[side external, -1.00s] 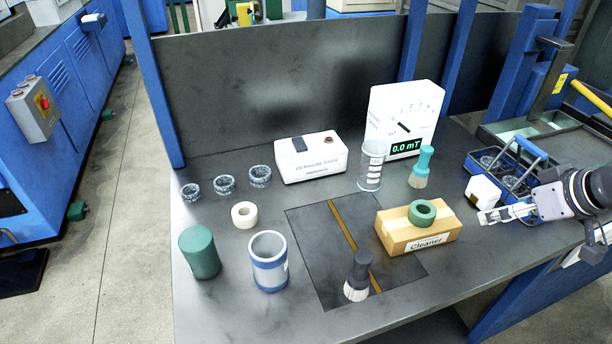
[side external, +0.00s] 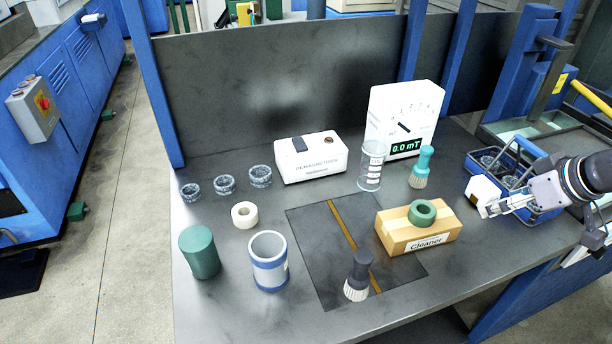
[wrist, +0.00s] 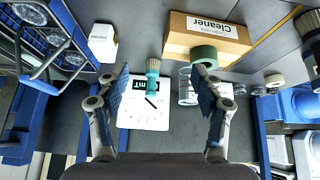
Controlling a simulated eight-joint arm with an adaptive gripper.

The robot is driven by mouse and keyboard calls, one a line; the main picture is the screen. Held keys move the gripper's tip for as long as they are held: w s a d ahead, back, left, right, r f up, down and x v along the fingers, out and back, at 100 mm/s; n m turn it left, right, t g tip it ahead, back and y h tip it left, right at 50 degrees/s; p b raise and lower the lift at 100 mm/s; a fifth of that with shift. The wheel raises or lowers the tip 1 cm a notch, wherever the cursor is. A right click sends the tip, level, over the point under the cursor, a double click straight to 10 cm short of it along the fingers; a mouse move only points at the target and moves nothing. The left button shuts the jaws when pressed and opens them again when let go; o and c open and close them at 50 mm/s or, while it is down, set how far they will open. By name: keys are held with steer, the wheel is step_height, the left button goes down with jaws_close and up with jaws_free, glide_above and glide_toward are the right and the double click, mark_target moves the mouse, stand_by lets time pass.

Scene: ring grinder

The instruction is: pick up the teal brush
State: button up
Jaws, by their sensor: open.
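The teal brush (side external: 422,165) stands upright on its pale bristles at the back right of the bench, in front of the white meter. In the wrist view the teal brush (wrist: 153,70) shows between the two fingers, some way beyond their tips. My gripper (side external: 485,209) is at the right, in front of the blue carrier and by a small white box, apart from the brush. In the wrist view my gripper (wrist: 161,75) has its fingers spread with nothing between them.
A clear cylinder (side external: 371,166) stands left of the brush and the meter (side external: 400,110) behind it. A Cleaner box (side external: 400,236) with a green ring (side external: 422,212) is in front. The small white box (side external: 482,191) and blue carrier (side external: 541,212) are right. A dark brush (side external: 358,275) stands at the front.

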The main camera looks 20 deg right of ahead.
steer(key=w+r+n+g, duration=0.2)
steer(key=w+r+n, duration=0.25)
steer(key=w, duration=0.25)
steer(key=n+g, duration=0.5)
steer(key=n, duration=0.6)
glide_toward(420, 173)
steer(key=shift+w+d+r, duration=0.1)
steer(key=shift+w+d, duration=0.4)
steer(key=shift+d, duration=0.25)
steer(key=shift+w+f+n, duration=0.35)
steer(key=shift+f+n, duration=0.1)
steer(key=shift+f, duration=0.4)
steer(key=f, duration=1)
steer(key=shift+s, duration=0.25)
steer(key=shift+c, duration=0.3)
jaws_close()
